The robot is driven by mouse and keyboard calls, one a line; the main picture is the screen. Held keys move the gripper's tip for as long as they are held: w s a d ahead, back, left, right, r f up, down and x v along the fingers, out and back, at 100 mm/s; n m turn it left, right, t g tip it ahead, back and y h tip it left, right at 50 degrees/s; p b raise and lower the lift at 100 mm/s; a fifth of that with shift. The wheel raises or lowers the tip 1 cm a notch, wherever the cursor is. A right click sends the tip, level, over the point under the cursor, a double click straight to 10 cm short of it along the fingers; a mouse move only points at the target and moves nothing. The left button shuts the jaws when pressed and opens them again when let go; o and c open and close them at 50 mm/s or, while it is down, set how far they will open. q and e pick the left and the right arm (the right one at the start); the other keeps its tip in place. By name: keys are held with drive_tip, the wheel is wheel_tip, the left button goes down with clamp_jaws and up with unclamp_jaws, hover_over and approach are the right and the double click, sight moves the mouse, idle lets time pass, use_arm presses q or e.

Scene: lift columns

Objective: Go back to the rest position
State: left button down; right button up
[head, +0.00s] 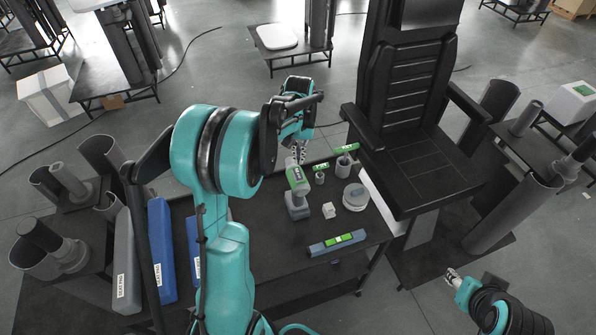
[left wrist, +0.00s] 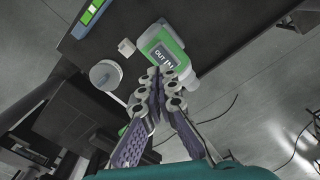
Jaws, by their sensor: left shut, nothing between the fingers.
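My left arm reaches up over the black table (head: 290,270) in the head view. My left gripper (head: 300,158) is shut and empty above the table's far part, just beyond the green and grey tool (head: 297,187). In the left wrist view the closed fingertips (left wrist: 166,78) overlap the tool's green body (left wrist: 160,45); whether they touch it cannot be told. My right gripper (head: 453,275) is low at the right, off the table, and its opening is too small to read.
On the table are a round grey tin (head: 355,197), a white cube (head: 329,211), a level (head: 338,243) and small grey cups with green labels (head: 320,178). Blue (head: 162,250) and grey (head: 124,265) pads stand left. A black seat column (head: 412,110) rises behind right.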

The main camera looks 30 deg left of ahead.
idle(0.4)
use_arm(q)
drive_tip(key=shift+s+d+f+b, duration=0.1)
drive_tip(key=shift+d+b, duration=0.1)
drive_tip(key=shift+b, duration=0.15)
drive_tip(key=s+d+f+m+t+b, duration=0.2)
drive_tip(key=s+d+f+b, duration=0.4)
drive_tip(key=s+b, duration=0.3)
drive_tip(key=s+d+f+m+t+b, duration=0.2)
drive_tip(key=s+d+f+t+b, duration=0.3)
drive_tip(key=s+d+b, duration=0.4)
drive_tip(key=shift+s+f+b, duration=0.35)
drive_tip(key=shift+f+b, duration=0.45)
drive_tip(key=shift+b, duration=0.35)
